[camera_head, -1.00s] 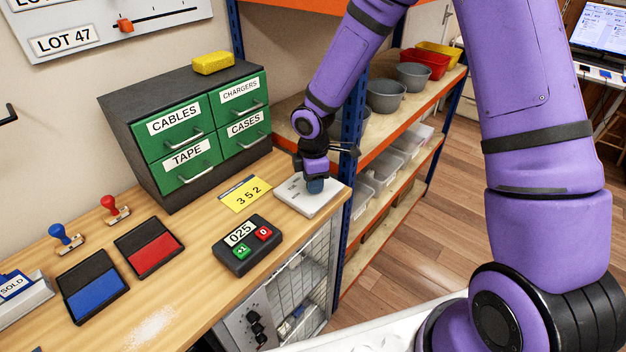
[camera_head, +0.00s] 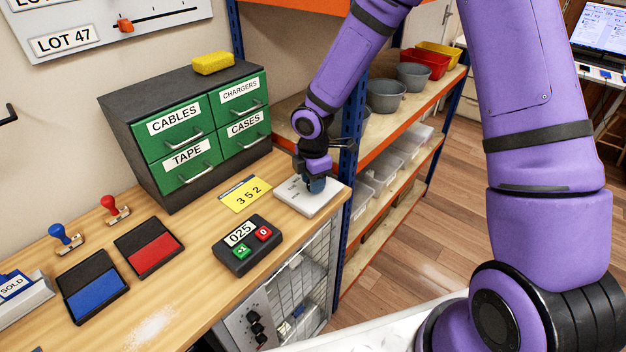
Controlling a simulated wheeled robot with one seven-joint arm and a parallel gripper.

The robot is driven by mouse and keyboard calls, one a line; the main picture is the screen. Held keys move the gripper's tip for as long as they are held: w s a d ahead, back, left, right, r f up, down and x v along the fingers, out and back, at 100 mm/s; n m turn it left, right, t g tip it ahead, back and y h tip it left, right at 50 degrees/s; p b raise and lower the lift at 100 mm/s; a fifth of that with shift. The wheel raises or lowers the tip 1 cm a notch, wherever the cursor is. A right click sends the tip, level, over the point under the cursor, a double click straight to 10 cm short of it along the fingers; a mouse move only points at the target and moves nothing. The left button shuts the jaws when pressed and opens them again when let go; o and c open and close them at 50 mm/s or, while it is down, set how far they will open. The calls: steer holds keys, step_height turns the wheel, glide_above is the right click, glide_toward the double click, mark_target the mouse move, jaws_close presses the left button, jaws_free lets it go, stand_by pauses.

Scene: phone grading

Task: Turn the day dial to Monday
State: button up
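The day dial appears to be on the white square plate (camera_head: 327,203) at the right end of the wooden counter, with small dark lettering too small to read. My gripper (camera_head: 315,186) points down over the middle of this plate, at or just above its surface. My gripper and wrist hide the plate's centre, so the knob and its pointer cannot be made out. Whether the fingers are closed on the knob is too small to tell.
A green drawer cabinet (camera_head: 190,135) stands behind. A blue shelf post (camera_head: 350,150) rises close to my wrist.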

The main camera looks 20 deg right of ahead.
steer(key=o, duration=0.4)
steer(key=shift+r, duration=0.1)
step_height(320, 180, up, 11)
steer(key=shift+f, duration=0.2)
stand_by(0.4)
